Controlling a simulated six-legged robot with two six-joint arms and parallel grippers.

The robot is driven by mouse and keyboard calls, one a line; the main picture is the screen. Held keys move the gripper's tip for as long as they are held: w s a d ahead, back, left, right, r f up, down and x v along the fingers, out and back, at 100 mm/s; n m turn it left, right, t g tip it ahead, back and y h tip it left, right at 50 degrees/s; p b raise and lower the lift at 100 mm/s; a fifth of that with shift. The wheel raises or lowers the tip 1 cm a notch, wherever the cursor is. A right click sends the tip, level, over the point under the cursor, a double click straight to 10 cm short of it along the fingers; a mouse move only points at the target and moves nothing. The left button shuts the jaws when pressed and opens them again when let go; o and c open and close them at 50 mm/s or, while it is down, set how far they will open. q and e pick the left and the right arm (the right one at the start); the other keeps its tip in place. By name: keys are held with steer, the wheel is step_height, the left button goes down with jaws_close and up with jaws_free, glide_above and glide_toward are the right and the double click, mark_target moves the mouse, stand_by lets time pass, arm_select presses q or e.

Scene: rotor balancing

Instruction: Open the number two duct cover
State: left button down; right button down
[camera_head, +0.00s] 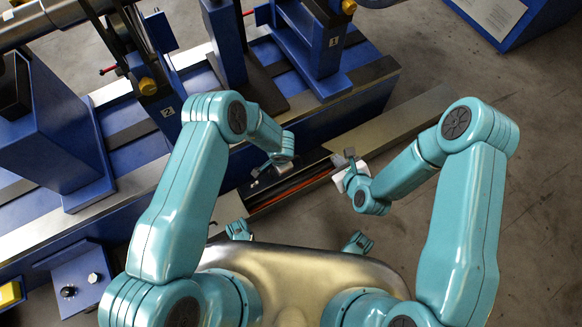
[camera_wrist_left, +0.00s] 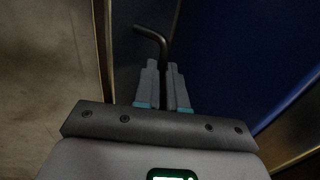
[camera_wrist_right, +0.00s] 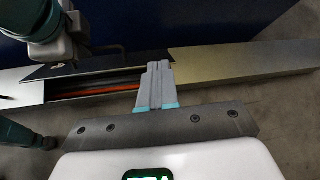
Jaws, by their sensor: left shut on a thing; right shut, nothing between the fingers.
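The long metal duct runs along the floor beside the blue bench, with a closed cover (camera_head: 398,127) on its right stretch. Its middle stretch is open and shows red-orange cable (camera_head: 290,190); the cable also shows in the right wrist view (camera_wrist_right: 105,90). A dark plate (camera_wrist_right: 110,64), seemingly the cover of this stretch, lies along the opening's bench side, apparently tilted up. My left gripper (camera_head: 256,172) is at it, shut on a dark bent rod (camera_wrist_left: 152,34), seemingly its handle. My right gripper (camera_head: 346,164) is shut and empty over the duct, right of the opening; its fingers (camera_wrist_right: 154,72) hide part of it.
The blue bench (camera_head: 375,75) carries blue stands labelled 1 (camera_head: 334,42) and 2 (camera_head: 168,111). A blue control box (camera_head: 80,280) with knobs stands at lower left. A blue cabinet (camera_head: 520,25) is at upper right. The concrete floor (camera_head: 535,150) on the right is clear.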

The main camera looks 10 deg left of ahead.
arm_select(q)
steer(key=shift+s+a+f, duration=0.1)
steer(key=shift+f, duration=0.1)
arm_select(e)
steer(key=s+a+f+m+y, duration=0.1)
steer(key=s+a+f+y, duration=0.1)
steer(key=s+a+f, duration=0.45)
steer(key=shift+g, duration=0.3)
steer(key=x, duration=0.4)
steer(key=a+x, duration=0.1)
steer(key=x, duration=0.2)
steer(key=a+r+x, duration=0.1)
steer(key=x, duration=0.3)
steer(key=shift+a+f, duration=0.1)
steer(key=shift+f, duration=0.1)
steer(key=shift+w+a+f, duration=0.2)
steer(key=shift+w+f, duration=0.05)
steer(key=shift+w, duration=0.1)
